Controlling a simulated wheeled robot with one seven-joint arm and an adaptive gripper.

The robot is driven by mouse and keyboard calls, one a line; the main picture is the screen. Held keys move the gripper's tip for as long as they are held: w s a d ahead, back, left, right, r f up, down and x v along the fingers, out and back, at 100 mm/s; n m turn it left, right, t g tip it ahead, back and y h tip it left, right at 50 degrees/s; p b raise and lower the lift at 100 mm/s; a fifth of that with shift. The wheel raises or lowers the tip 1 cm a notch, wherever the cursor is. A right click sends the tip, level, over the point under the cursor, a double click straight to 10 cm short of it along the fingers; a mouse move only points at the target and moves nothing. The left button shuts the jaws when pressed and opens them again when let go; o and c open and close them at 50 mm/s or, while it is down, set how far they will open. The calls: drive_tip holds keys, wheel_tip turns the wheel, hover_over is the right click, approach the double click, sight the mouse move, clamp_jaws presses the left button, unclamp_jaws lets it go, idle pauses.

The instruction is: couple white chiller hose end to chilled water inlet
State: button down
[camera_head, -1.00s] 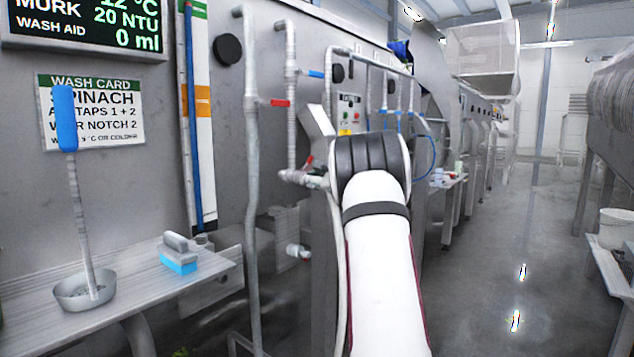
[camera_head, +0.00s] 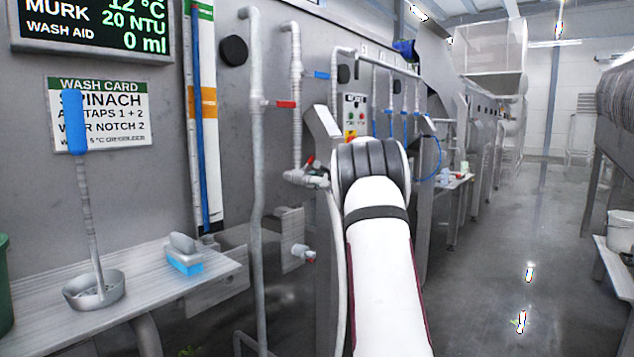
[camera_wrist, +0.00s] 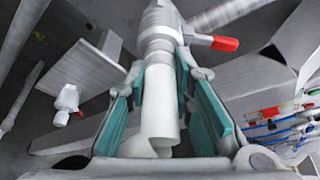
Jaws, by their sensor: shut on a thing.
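My gripper (camera_wrist: 163,105) has its teal-padded fingers on both sides of the white hose end (camera_wrist: 160,95) in the wrist view and is shut on it. The upper end of the hose end meets a grey collar in line with a red-levered valve (camera_wrist: 212,42); I cannot tell whether they are locked together. In the head view the same valve (camera_head: 300,176) is left of my arm, with a white hose (camera_head: 338,255) hanging beside it. My arm hides the gripper there. A pipe stub on a square plate (camera_head: 290,228) sits lower; I see no inlet label.
A steel shelf (camera_head: 75,290) at left holds a blue-handled ladle (camera_head: 75,125) and a blue brush (camera_head: 184,262). Vertical pipes (camera_head: 257,200) stand close left of my arm. Blue hoses hang beyond. The aisle floor (camera_head: 500,260) at right is clear.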

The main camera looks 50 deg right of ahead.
drive_tip(key=shift+w+r, duration=0.1)
drive_tip(key=shift+w, duration=0.3)
drive_tip(key=c, duration=1.3)
unclamp_jaws()
drive_tip(key=v, duration=1.2)
